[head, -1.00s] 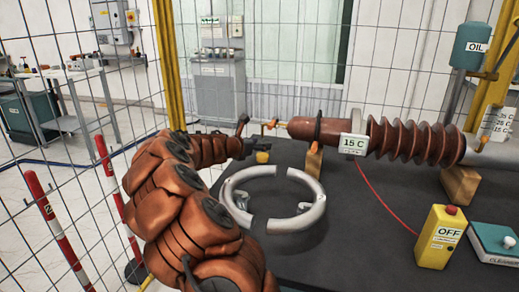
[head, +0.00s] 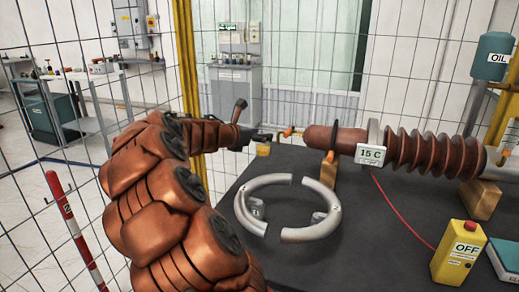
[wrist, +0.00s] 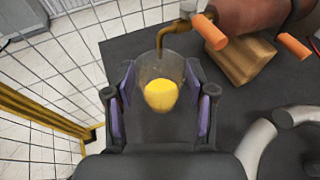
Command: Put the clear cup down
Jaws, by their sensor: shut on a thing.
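The clear cup (wrist: 148,72) holds yellow liquid and sits between the purple-padded fingers of my gripper (wrist: 160,108) in the wrist view. My gripper is shut on it. In the head view my gripper (head: 258,138) is at the far left corner of the dark table, with the yellow-filled cup (head: 263,150) hanging at its end. The cup is left of the brass tap (head: 290,131) on the bushing's end. In the wrist view the tap overlaps the cup's upper right rim. Whether the cup touches the table is unclear.
The brown bushing (head: 425,152) lies across wooden blocks (head: 480,199). A split metal ring (head: 308,234) lies on the dark table (head: 375,245), with bare surface around it. A yellow OFF box (head: 458,252) stands at right. A wire fence (wrist: 58,95) runs close on the left.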

